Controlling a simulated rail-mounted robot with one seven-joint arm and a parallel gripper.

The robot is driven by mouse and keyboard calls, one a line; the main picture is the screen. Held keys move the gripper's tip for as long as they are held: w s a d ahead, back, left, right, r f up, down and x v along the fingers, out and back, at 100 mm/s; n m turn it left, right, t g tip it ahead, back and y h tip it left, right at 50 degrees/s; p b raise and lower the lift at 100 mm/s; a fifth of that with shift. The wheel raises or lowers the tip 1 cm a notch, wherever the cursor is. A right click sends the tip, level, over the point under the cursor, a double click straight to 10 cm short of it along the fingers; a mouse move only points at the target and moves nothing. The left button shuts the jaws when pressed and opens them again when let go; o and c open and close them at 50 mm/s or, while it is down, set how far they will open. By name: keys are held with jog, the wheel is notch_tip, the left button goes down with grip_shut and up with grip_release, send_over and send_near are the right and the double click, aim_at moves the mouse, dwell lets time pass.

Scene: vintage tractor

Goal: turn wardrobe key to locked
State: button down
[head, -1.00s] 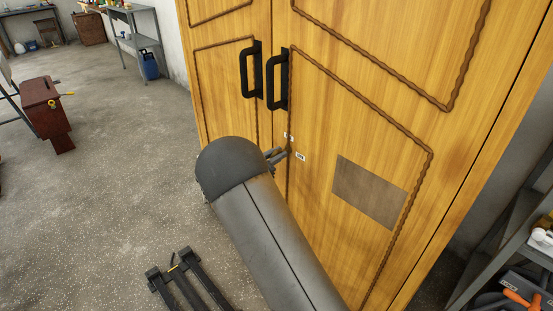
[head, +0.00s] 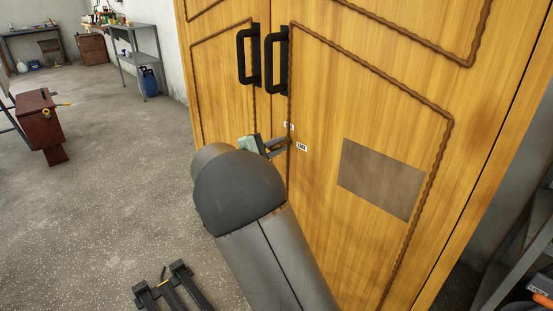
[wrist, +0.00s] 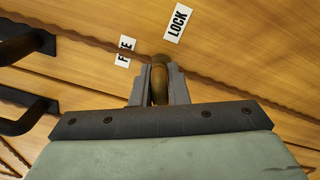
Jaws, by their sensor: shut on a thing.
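The wooden wardrobe (head: 345,95) stands shut in the head view. Its brass key (wrist: 160,68) shows in the wrist view at the door, with its rounded end between the two fingers. My gripper (wrist: 158,88) is shut on the key. In the head view my gripper (head: 283,147) is at the right door's inner edge, and the key cannot be made out there. The LOCK label (wrist: 177,22) is just beyond the key, up and right in the wrist view.
Two black door handles (head: 276,60) (head: 248,60) stick out above my gripper. A grey-brown panel (head: 380,178) is on the right door. A grey shelf (head: 520,255) stands at the right. The floor (head: 120,180) to the left is open, with a red-brown stand (head: 40,115).

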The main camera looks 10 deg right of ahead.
jog(key=m+b, duration=0.1)
jog(key=b, duration=0.1)
jog(key=m+b, duration=0.2)
jog(key=shift+f, duration=0.35)
jog(key=shift+r+m+b, duration=0.15)
jog(key=shift+m+b, duration=0.85)
jog(key=shift+b, duration=0.25)
jog(key=shift+r, duration=0.1)
jog(key=c, duration=1.4)
grip_release()
jog(key=shift+c, duration=0.2)
jog(key=p+v, duration=0.3)
jog(key=v, duration=1.4)
jog(key=shift+a+p, duration=0.2)
jog(key=shift+p, duration=0.1)
jog(key=shift+s, duration=0.1)
